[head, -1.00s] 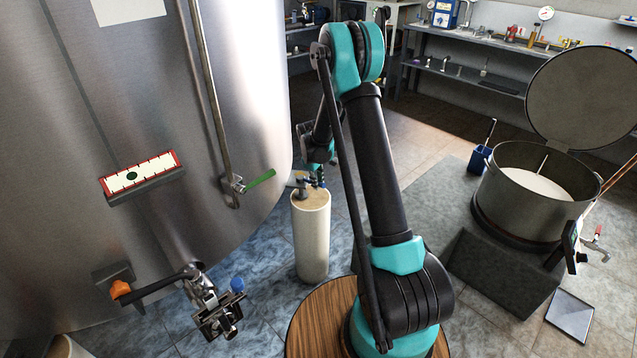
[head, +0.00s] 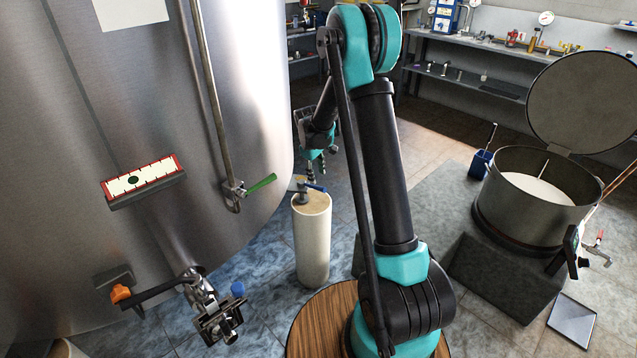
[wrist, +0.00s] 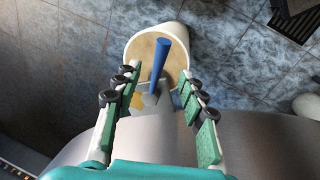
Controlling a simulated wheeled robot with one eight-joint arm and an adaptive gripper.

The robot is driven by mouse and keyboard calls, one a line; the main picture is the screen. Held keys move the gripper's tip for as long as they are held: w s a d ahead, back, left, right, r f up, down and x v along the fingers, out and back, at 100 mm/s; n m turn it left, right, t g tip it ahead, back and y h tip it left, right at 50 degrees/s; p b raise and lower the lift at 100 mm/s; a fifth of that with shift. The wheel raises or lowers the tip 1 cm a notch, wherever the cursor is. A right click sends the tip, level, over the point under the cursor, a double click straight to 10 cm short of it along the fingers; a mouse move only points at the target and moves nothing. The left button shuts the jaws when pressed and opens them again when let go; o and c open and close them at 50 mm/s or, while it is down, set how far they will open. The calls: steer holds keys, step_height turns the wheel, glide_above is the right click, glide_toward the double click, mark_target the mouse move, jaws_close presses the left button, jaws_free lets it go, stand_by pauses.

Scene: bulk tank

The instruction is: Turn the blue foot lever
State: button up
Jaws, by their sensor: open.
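The blue foot lever (head: 316,187) is on a grey metal fitting on top of a pale round post, beside the big steel tank. In the wrist view the blue lever (wrist: 161,62) points up the picture from the fitting (wrist: 150,96), between my fingers. My gripper (head: 317,170) is just above the post in the head view. In the wrist view my gripper (wrist: 160,82) is open, with one finger on each side of the lever and a gap on both sides. I cannot tell the lever's exact depth between the fingers.
The pale post (head: 312,240) stands on blue tiles. A lidded vat (head: 535,215) stands at right. Tiled floor is open behind.

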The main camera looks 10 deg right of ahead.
steer(key=shift+s+a+r, duration=0.15)
steer(key=shift+s+r, duration=0.05)
steer(key=shift+r, duration=0.95)
steer(key=shift+s+a+r, duration=0.15)
steer(key=shift+r, duration=0.95)
steer(key=s+d+r+m+t, duration=0.1)
steer(key=s+d+m, duration=0.1)
steer(key=s, duration=0.9)
steer(key=s+d+r+m+y, duration=0.1)
steer(key=s+d+m, duration=0.2)
steer(key=s, duration=0.9)
steer(key=s+d+m+t, duration=0.1)
steer(key=s+d+m, duration=0.2)
steer(key=s, duration=0.9)
steer(key=shift+d+r+m+t+y, duration=0.2)
steer(key=shift+r+m+t+y, duration=0.15)
steer(key=shift+m, duration=0.25)
steer(key=shift+r, duration=0.1)
